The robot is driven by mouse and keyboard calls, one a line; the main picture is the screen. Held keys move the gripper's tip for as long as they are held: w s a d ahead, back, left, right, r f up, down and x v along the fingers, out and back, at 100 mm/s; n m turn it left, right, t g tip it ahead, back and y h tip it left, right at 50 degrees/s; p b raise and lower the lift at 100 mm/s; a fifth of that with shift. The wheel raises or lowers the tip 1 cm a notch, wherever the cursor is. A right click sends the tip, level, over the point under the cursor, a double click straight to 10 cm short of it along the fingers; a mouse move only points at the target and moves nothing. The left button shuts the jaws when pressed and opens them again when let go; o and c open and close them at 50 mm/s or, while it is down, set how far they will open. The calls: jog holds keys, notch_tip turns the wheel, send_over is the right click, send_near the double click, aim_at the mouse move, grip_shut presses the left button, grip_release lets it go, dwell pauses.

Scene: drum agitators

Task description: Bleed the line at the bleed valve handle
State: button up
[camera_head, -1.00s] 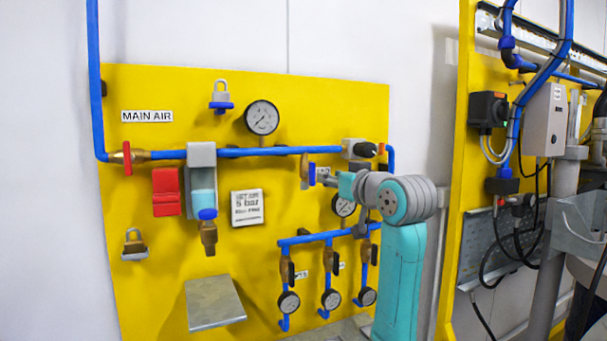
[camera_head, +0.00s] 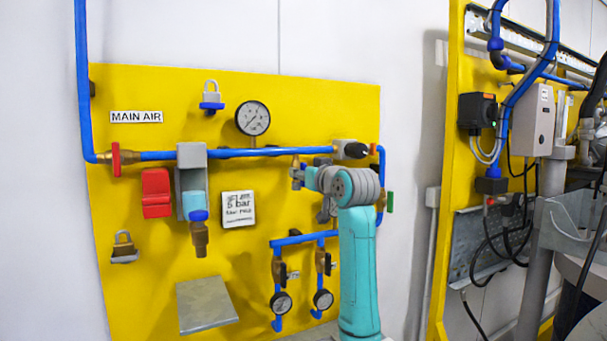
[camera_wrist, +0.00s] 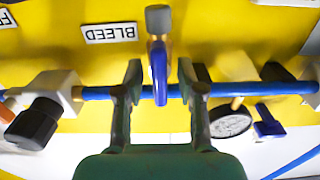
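The bleed valve has a blue handle (camera_wrist: 159,78) on a brass stem with a grey end, and it sits at the blue pipe in the wrist view. A BLEED label (camera_wrist: 110,33) shows upside down beside it. My gripper (camera_wrist: 160,72) is open, with one finger on each side of the blue handle. Gaps show between the handle and both fingers. In the head view my gripper (camera_head: 298,173) is at the valve, just under the blue pipe, and hides most of the handle.
A yellow panel (camera_head: 290,100) carries a pressure gauge (camera_head: 252,118), a red main-air valve (camera_head: 116,160), a regulator (camera_head: 196,206) and padlocks. A dark knob (camera_wrist: 33,123) and a gauge (camera_wrist: 231,122) flank my gripper.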

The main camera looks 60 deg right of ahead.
grip_shut()
jog(key=shift+m, duration=0.3)
jog(key=m, duration=0.3)
jog(key=shift+s+m, duration=0.1)
jog(key=shift+m, duration=0.2)
jog(key=m, duration=0.4)
jog(key=shift+d+f+m, duration=0.1)
jog(key=shift+d+m, duration=0.05)
jog(key=shift+m, duration=0.15)
jog(key=m, duration=0.4)
jog(key=shift+s+f+m, duration=0.1)
jog(key=shift+m, duration=0.2)
jog(key=shift+d+f+m, duration=0.1)
jog(key=shift+f+m, duration=0.05)
jog(key=shift+m, duration=2.05)
